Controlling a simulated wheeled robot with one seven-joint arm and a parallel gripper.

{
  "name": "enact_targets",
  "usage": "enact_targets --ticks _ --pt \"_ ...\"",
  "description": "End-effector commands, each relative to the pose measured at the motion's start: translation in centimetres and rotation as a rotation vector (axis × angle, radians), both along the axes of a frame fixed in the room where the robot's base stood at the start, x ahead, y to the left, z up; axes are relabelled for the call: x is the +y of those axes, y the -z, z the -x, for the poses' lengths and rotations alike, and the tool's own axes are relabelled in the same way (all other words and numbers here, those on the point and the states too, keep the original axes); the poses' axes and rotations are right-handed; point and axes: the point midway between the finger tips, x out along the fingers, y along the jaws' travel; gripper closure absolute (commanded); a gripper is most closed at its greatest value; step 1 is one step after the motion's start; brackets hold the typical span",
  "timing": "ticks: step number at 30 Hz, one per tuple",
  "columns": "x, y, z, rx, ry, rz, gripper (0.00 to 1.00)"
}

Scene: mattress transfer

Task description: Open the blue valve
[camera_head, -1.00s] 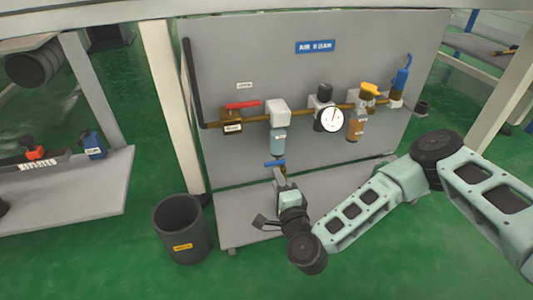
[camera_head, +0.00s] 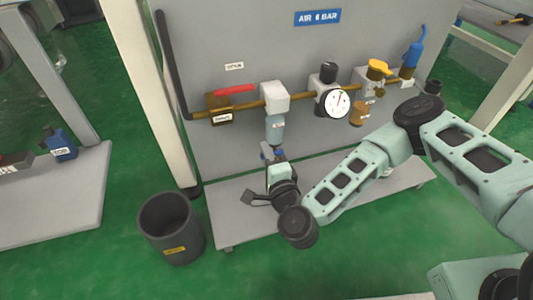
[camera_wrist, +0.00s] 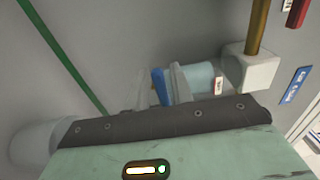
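The small blue valve handle (camera_head: 265,153) is under the clear filter bowl (camera_head: 275,128) that hangs from the brass pipe. My gripper (camera_head: 273,157) reaches up to it from below and partly covers it in the head view. In the wrist view the blue handle (camera_wrist: 160,87) shows edge-on between my grey fingers (camera_wrist: 165,90), with one finger close on each side. Whether they touch or press on it cannot be made out. The bowl (camera_wrist: 200,78) lies just beyond.
On the panel are a red-handled valve (camera_head: 234,90), a gauge (camera_head: 337,103), a yellow-topped valve (camera_head: 378,67) and a blue-topped part (camera_head: 413,55). A dark bin (camera_head: 170,228) stands on the floor to the left. The panel's grey base shelf (camera_head: 230,215) lies below my gripper.

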Motion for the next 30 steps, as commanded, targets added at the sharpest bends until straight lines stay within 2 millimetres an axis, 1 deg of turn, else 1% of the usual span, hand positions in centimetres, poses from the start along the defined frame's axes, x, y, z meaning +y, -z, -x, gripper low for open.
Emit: enact_targets --ticks 1,2,11,16,23,30 --pt "0.0 0.0 0.0 0.000 0.000 0.000 0.92" --pt "0.0 0.0 0.0 0.000 0.000 0.000 1.00" --pt "-0.1 -0.1 0.0 0.000 -0.010 0.001 1.00" --pt "-0.2 -0.2 0.1 -0.001 -0.061 0.003 1.00" --pt "-0.5 -0.4 0.6 0.000 -0.215 0.005 1.00" --pt "-1.0 -0.2 1.2 -0.001 -0.437 0.006 1.00"
